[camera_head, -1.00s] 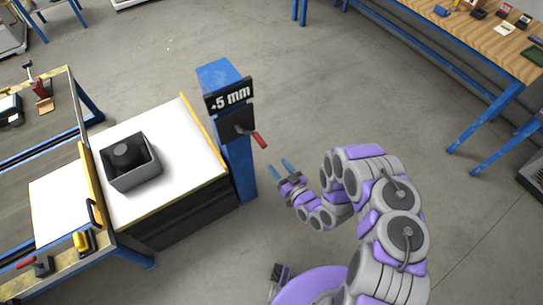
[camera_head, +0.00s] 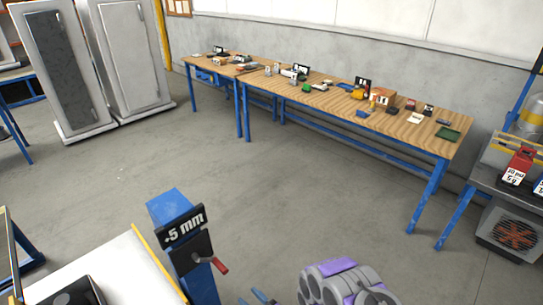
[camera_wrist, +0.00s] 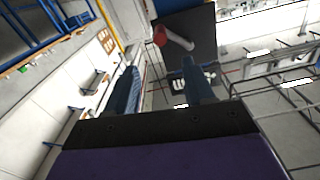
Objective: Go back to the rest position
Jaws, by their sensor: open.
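My gripper (camera_head: 253,297) shows only as blue fingertips at the bottom edge of the head view, right of the blue post (camera_head: 172,207). In the wrist view its two blue fingers (camera_wrist: 161,82) are spread apart with nothing between them. The post carries a black sign (camera_head: 184,228) reading "+5 mm" and a red-handled lever (camera_head: 220,265). In the wrist view the lever's red end (camera_wrist: 160,37) and dark plate (camera_wrist: 194,35) lie beyond the fingers. The gripper looks apart from the lever. Part of my purple and grey arm shows at the bottom right.
A white-topped stand (camera_head: 118,268) with a dark box (camera_head: 75,292) is at the lower left, cut off. A long wooden table (camera_head: 340,105) with several small items runs along the back wall. Grey cabinets (camera_head: 135,55) stand at the left. The middle floor is clear.

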